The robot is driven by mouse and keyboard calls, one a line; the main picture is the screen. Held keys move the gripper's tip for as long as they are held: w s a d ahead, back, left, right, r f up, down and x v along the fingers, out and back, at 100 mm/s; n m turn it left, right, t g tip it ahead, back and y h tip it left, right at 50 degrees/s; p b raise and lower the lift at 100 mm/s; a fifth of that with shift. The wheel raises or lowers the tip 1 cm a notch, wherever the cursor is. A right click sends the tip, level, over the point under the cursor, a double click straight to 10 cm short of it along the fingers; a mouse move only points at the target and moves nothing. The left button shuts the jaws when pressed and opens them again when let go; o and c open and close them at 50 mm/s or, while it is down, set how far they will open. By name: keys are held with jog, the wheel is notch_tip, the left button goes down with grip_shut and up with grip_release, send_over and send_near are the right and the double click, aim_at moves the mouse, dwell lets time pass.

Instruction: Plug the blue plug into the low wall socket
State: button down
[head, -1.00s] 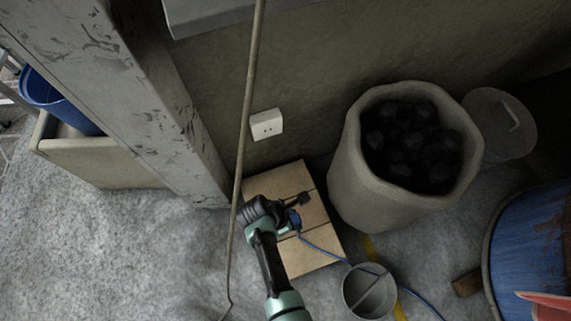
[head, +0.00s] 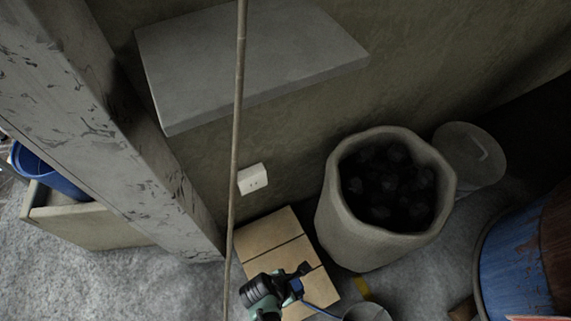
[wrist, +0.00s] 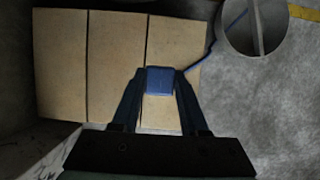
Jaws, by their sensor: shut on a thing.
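The blue plug (wrist: 160,81) is between the fingertips of my gripper (wrist: 159,84) in the wrist view, and the jaws are shut on it. A blue cord (wrist: 213,43) runs from it past the metal bucket. In the head view my gripper (head: 296,281) is at the bottom, over the wooden boards, with the plug mostly hidden. The low wall socket (head: 253,180) is a white box on the wall, up and left of my gripper and well apart from it. The socket is not in the wrist view.
Wooden boards (head: 270,236) lie below the socket. A thin pole (head: 236,120) stands just left of the socket. A grey shelf (head: 250,60) juts out above. A pot of coal (head: 340,225) and a metal bucket (head: 366,312) stand to the right. A pillar (head: 120,130) is at left.

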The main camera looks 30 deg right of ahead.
aim_at(295, 286)
notch_tip(295, 286, up, 8)
jog(key=p, duration=0.7)
jog(key=shift+r, duration=0.15)
